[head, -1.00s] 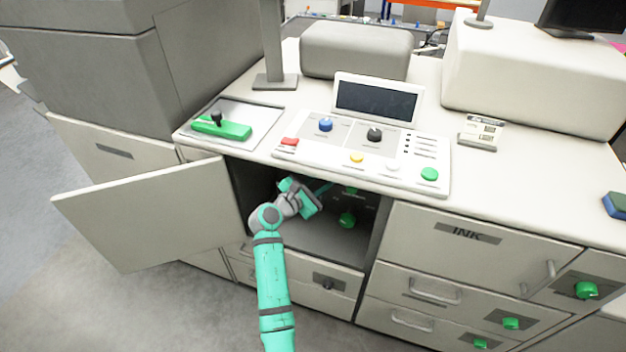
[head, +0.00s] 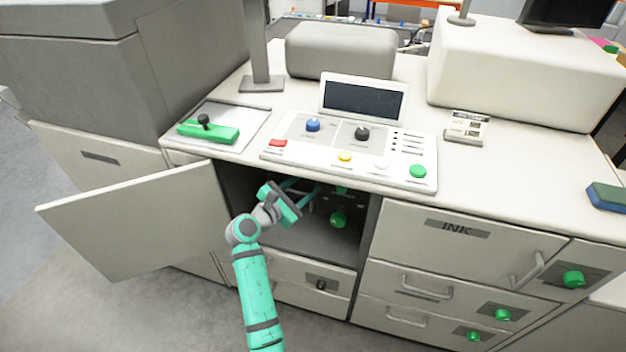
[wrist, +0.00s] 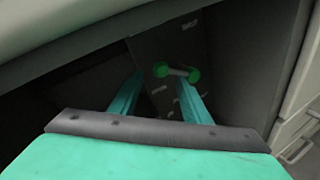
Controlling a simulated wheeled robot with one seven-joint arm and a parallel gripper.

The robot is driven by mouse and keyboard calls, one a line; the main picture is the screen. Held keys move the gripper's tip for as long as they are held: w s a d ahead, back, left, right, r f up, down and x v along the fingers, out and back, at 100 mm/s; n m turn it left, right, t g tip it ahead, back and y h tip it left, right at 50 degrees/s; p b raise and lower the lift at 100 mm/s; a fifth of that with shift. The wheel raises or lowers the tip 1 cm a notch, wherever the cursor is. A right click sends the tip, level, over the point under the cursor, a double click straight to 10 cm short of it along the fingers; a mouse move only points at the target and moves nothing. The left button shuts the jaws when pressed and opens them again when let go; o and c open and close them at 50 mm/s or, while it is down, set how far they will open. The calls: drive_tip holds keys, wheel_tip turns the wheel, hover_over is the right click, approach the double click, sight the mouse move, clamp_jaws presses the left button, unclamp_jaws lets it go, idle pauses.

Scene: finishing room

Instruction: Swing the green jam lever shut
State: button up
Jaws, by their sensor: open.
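The green jam lever (wrist: 177,71) shows in the wrist view as a pale bar with green ends on a grey panel deep in the open cabinet. In the head view a green knob (head: 338,219) and a smaller green part (head: 341,189) above it show inside the same cabinet; the bar is hard to make out there. My gripper (head: 305,188) is open and empty at the cabinet mouth, left of the green parts. In the wrist view its two teal fingers (wrist: 160,78) point toward the lever, which lies beyond the tips. I cannot tell the remaining gap.
The cabinet door (head: 135,225) stands swung out to the left. The countertop edge lies just above my gripper. A control panel (head: 300,150) and a separate green handle (head: 208,131) are on the counter. INK drawers (head: 455,240) with green knobs are at right.

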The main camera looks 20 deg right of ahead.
drive_tip(key=v, duration=0.6)
drive_tip(key=shift+a, duration=0.15)
drive_tip(key=shift+s, duration=0.1)
